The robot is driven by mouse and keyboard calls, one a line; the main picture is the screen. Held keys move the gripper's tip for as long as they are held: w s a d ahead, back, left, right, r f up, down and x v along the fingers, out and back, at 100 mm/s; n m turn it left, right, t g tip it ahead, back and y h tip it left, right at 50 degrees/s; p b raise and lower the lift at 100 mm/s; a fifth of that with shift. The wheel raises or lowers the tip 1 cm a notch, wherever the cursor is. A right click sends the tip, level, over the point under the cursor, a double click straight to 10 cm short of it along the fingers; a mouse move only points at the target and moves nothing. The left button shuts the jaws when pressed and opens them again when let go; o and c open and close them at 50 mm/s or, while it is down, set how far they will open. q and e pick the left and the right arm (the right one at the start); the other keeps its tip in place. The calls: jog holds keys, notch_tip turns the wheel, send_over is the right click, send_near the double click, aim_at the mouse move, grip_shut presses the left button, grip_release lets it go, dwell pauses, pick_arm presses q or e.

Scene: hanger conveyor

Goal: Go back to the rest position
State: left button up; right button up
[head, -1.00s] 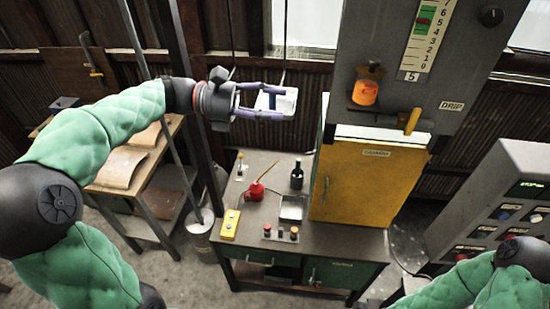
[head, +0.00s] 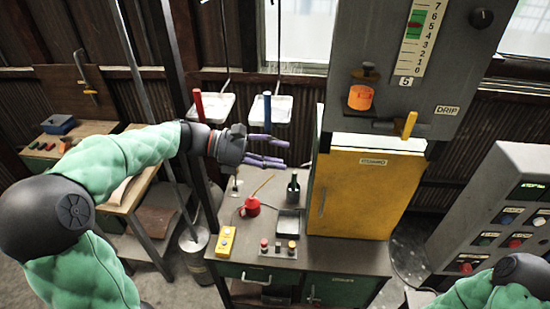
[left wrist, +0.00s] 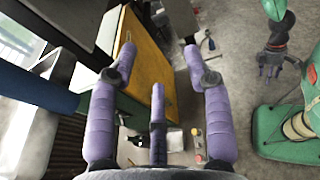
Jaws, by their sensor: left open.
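My left gripper (head: 284,154) is open and empty, in front of and below the hanging tray with the blue cylinder. Its spread purple fingers also show in the left wrist view (left wrist: 159,47). The blue cylinder (head: 267,107) stands upright on a white hanging tray (head: 284,112). It fills the left edge of the left wrist view (left wrist: 35,88), apart from the fingers. My right gripper (left wrist: 270,70) shows small at the upper right of the left wrist view; its jaw opening is too small to judge. In the head view only part of my right arm shows.
A red cylinder (head: 198,104) stands on another hanging tray (head: 220,106). Below is a workbench (head: 255,255) with a red oil can (head: 251,206), a dark bottle (head: 293,188) and a yellow cabinet (head: 365,195). A control console (head: 510,205) stands at the right.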

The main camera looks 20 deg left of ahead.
dwell(0.4)
pick_arm(q)
jog(key=s+d+f+m+g+y+b, duration=0.1)
jog(key=d+f+m+g+y+b, duration=0.15)
jog(key=f, duration=1.65)
jog(key=s+d+f+m+g+y+b, duration=0.1)
jog(key=f+m+y+b, duration=0.2)
jog(key=f, duration=1.5)
jog(key=s+d+f+m+y+b, duration=0.1)
jog(key=s+d+f+m+b, duration=0.1)
jog(key=s+f, duration=0.4)
jog(key=s+d+f+m+g+y+b, duration=0.1)
jog(key=s+f+m, duration=0.5)
jog(key=f, duration=0.9)
jog(key=s+d+f+m+y+b, duration=0.2)
jog(key=s+d+f+m+b, duration=0.3)
jog(key=f, duration=0.6)
jog(key=shift+s+m+y+b, duration=0.35)
jog(key=shift+s+m+b, duration=0.1)
jog(key=shift+m+b, duration=0.35)
jog(key=shift+g, duration=0.25)
